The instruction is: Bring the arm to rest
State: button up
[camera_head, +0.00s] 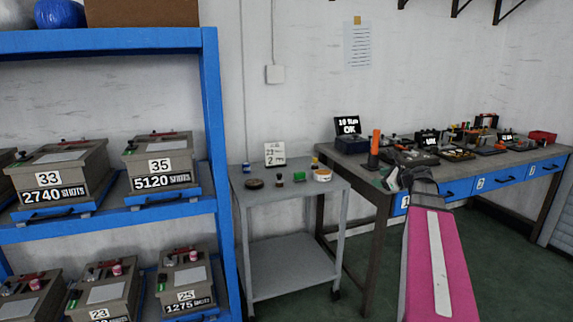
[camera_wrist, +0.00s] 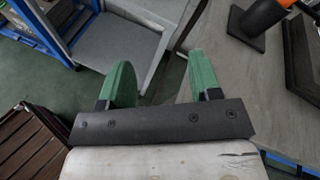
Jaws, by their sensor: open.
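My gripper (camera_wrist: 158,80) shows in the wrist view with its two green fingers wide apart and nothing between them. In the wrist view the fingers point toward the gap between the grey cart (camera_wrist: 120,45) and the workbench (camera_wrist: 215,70). I cannot tell how high the gripper is above the bench top.
A blue rack (camera_head: 211,150) with numbered mould boxes (camera_head: 160,165) stands at the left. The grey cart (camera_head: 290,250) holds small jars and a card. The bench carries an orange-handled tool (camera_head: 375,145), a display reading OK (camera_head: 348,128) and several small parts. Blue drawers (camera_head: 500,183) sit below.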

jog(key=s+a+f+n+g+h, duration=0.1)
jog(key=s+a+f+n+g, duration=0.25)
jog(key=a+f+n, duration=0.35)
jog(key=s+a+f+n+g+h, duration=0.1)
jog(key=s+a+f+n+g, duration=0.25)
jog(key=f, duration=0.55)
jog(key=s+a+f+n+g+h, duration=0.2)
jog(key=s+a+f+n+h, duration=0.1)
jog(key=s+f+n, duration=0.3)
jog(key=s+a+f+n+g+h, duration=0.2)
jog(key=s+a+f+n, duration=0.3)
jog(key=s+f, duration=0.3)
jog(key=shift+s+a+n+h, duration=0.15)
jog(key=shift+s+n+h, duration=0.35)
jog(key=shift+s+n, duration=0.35)
